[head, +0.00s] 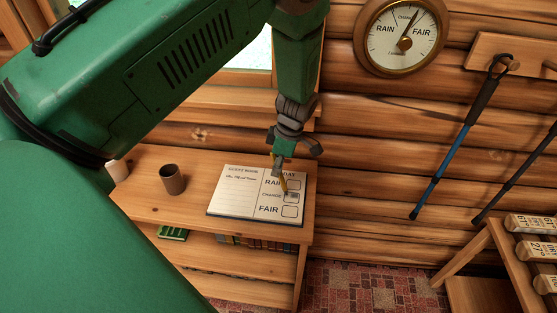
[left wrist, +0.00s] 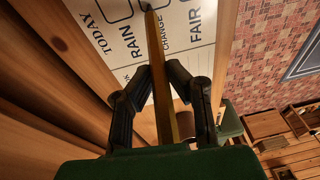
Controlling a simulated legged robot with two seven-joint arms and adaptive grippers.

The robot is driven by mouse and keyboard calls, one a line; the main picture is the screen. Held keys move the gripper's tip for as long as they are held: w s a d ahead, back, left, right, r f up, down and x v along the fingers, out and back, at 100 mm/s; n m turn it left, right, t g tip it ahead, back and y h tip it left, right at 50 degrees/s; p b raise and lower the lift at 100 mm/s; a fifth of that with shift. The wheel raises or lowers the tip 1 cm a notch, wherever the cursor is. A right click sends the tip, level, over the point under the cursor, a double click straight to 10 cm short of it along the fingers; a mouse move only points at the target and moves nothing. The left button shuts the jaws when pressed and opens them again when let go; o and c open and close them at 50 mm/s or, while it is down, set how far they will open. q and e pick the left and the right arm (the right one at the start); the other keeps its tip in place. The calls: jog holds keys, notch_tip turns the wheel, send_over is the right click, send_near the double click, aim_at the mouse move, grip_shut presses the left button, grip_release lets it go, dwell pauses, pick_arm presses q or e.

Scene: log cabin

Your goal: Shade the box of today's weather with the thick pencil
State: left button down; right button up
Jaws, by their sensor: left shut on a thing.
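My left gripper (head: 281,165) is shut on a thick yellow pencil (head: 284,184) above the open guest book (head: 240,192). In the left wrist view the pencil (left wrist: 160,90) runs between the two fingers (left wrist: 158,75). The right page, headed TODAY, has boxes for RAIN (head: 293,185), CHANGE (head: 291,197) and FAIR (head: 290,211). The pencil tip is at the CHANGE box, where a grey patch shows; whether it touches the paper is hard to tell. The wall dial (head: 402,62) has its needle up and slightly right, near the CHANGE and FAIR border.
Books stand on the shelf below. Walking poles (head: 452,145) hang on the log wall; a wooden rack (head: 510,265) stands at right.

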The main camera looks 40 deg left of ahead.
pick_arm(q)
jog(key=shift+w+d, duration=0.1)
jog(key=shift+d, duration=0.05)
jog(key=shift+w+d, duration=0.3)
jog(key=shift+d, duration=0.25)
jog(key=shift+s+a, duration=0.1)
jog(key=shift+s+a, duration=0.35)
jog(key=shift+a, duration=0.3)
dwell(0.5)
jog(key=shift+w+d, duration=0.1)
jog(key=shift+d, duration=0.8)
jog(key=shift+d, duration=0.15)
